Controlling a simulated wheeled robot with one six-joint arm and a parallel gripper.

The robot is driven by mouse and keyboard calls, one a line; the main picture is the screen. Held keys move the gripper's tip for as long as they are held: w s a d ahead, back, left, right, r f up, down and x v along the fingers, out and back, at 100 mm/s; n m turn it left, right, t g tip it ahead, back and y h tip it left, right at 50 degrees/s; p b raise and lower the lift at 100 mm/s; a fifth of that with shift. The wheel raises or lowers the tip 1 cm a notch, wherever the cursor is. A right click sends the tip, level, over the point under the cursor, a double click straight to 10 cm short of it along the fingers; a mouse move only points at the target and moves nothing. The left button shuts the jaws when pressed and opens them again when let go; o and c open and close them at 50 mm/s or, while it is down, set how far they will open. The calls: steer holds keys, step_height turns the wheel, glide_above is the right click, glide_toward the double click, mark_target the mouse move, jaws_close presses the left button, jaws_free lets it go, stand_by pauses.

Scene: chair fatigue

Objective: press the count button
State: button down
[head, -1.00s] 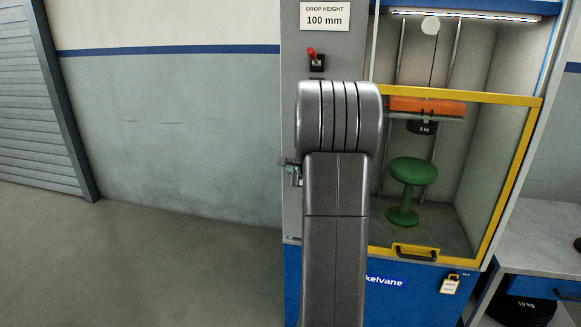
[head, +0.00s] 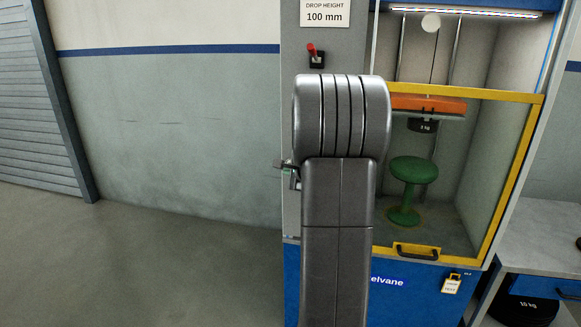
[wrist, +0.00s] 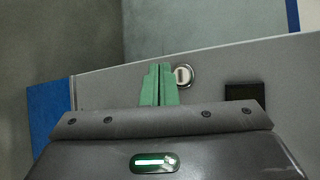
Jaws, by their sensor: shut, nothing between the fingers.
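A round button (wrist: 184,75) with a metal ring and a pale centre sits on the grey machine panel in the wrist view. It appears to be the count button; no label is readable. My gripper (wrist: 158,70) has green fingers, closed together and empty, just left of the button in the picture. I cannot tell whether the fingertips touch the panel. In the head view my arm hides the button and most of the panel; a bit of my gripper (head: 287,168) shows at the panel's left edge.
A black square (wrist: 245,92) lies right of the button. A red lever (head: 313,51) is above my arm. The test cabinet's yellow-framed guard (head: 516,170) encloses a green stool (head: 414,170) under an orange block (head: 428,104). Open floor (head: 150,265) lies left.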

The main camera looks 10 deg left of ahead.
steer(key=s, duration=0.3)
steer(key=shift+s+b, duration=0.1)
steer(key=shift+b, duration=0.3)
stand_by(0.4)
steer(key=shift+s+a, duration=0.1)
steer(key=shift+s, duration=1.85)
